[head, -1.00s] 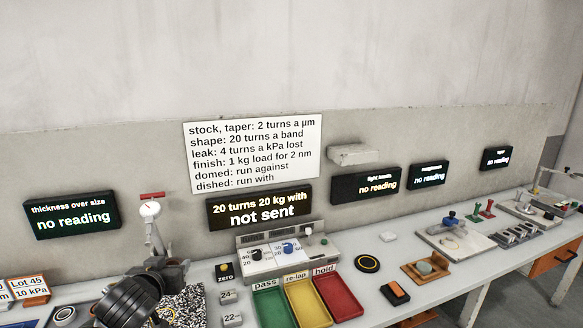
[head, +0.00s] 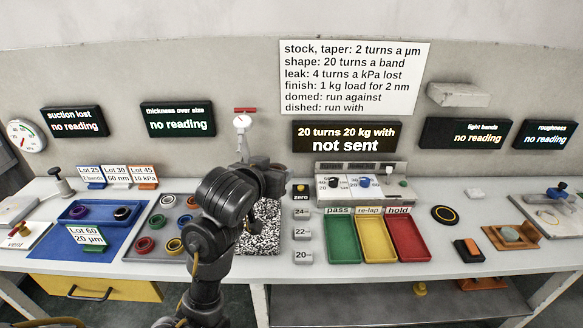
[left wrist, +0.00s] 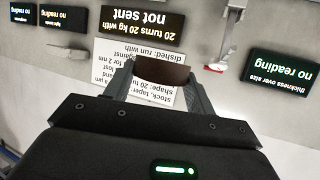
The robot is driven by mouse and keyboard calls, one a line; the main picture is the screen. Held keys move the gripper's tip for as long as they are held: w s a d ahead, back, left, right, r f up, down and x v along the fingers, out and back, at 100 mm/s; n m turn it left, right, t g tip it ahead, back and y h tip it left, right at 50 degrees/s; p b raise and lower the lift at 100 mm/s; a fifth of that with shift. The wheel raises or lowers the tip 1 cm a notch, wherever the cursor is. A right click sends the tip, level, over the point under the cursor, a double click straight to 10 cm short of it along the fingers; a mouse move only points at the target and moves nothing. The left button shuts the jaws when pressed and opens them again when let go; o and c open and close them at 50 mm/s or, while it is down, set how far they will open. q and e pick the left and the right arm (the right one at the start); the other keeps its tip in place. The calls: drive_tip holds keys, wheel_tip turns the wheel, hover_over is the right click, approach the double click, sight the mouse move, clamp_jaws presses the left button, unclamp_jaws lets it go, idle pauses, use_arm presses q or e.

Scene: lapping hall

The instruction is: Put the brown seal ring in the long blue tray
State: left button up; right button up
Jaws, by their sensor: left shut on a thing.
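My left gripper (head: 268,176) is raised over the bench, in front of the speckled plate (head: 262,232), with its fingers towards the wall. In the left wrist view, the left gripper (left wrist: 160,80) is shut on the brown seal ring (left wrist: 162,71), seen as a dark brown band between the fingertips. The ring is hidden or too small to tell in the head view. A blue tray (head: 72,219) lies at the left of the bench with a purple ring and a dark ring in it. My right gripper is not in view.
A grey tray (head: 133,253) with several coloured rings lies between the blue tray and my left arm. A Lot 60 card (head: 87,235) stands before the blue tray. Green (head: 340,256), yellow (head: 376,256) and red (head: 409,256) trays lie to the right. A dial gauge stand (head: 242,122) rises behind the gripper.

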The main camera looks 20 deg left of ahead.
use_arm(q)
drive_tip(key=s+a+f+n+y+b, duration=0.1)
drive_tip(key=s+a+f+b, duration=0.15)
drive_tip(key=a+f, duration=0.55)
drive_tip(key=s+a+f+n+y+b, duration=0.1)
drive_tip(key=s+a+f, duration=0.2)
drive_tip(key=a+f, duration=0.45)
drive_tip(key=w+a+f, duration=0.2)
drive_tip(key=w+f, duration=0.1)
drive_tip(key=w+a+f+b, duration=0.1)
drive_tip(key=w+a+f, duration=0.1)
drive_tip(key=w+f, duration=0.2)
drive_tip(key=w+a+f+b, duration=0.1)
drive_tip(key=w+a+f, duration=0.1)
drive_tip(key=w+f, duration=0.2)
drive_tip(key=shift+w+a, duration=0.15)
drive_tip(key=shift+w, duration=0.05)
wheel_tip(320, 180, down, 3)
drive_tip(key=shift+w+a+f+p, duration=0.1)
drive_tip(key=shift+w+p, duration=0.05)
drive_tip(key=shift+p, duration=0.15)
drive_tip(key=shift+f, duration=0.2)
